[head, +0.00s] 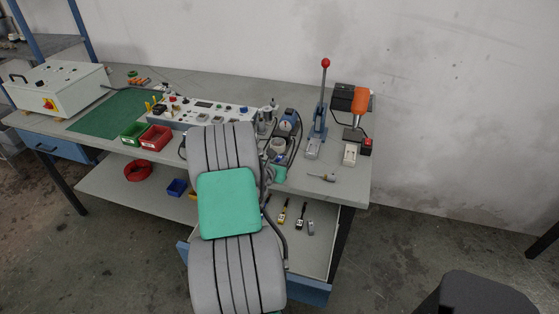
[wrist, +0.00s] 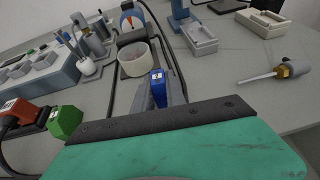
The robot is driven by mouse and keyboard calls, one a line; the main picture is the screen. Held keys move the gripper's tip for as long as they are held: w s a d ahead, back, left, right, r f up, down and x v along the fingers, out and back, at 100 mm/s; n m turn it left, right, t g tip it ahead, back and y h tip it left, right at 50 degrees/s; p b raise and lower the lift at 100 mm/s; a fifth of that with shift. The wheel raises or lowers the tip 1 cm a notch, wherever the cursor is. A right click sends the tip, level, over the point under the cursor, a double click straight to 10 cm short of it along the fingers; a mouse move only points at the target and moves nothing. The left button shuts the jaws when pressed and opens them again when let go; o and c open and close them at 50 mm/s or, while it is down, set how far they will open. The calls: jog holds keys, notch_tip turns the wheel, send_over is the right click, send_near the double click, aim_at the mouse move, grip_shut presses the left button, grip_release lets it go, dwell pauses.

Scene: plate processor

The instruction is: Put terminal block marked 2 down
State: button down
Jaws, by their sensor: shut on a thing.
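A small blue block with a white label on top, which I take for the terminal block marked 2 (wrist: 158,88), is between the fingers of my gripper (wrist: 160,98). The mark on the label is too small to read. My gripper is shut on it, just in front of a tape roll (wrist: 133,60) at the worktable. I cannot tell whether the block touches the table. In the head view my arm hides the fingers and the block.
A green labelled block (wrist: 64,122) and a red one (wrist: 22,118) lie left of my gripper. A dark cable runs beside it. A lever press (head: 318,125) stands behind, and a pointed tool (wrist: 275,72) lies right. The grey tabletop (wrist: 232,60) between is clear.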

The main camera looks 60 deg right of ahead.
jog(key=shift+f, duration=0.2)
jog(key=c, duration=1.4)
grip_release()
jog(key=shift+o, duration=0.2)
jog(key=shift+b, duration=0.35)
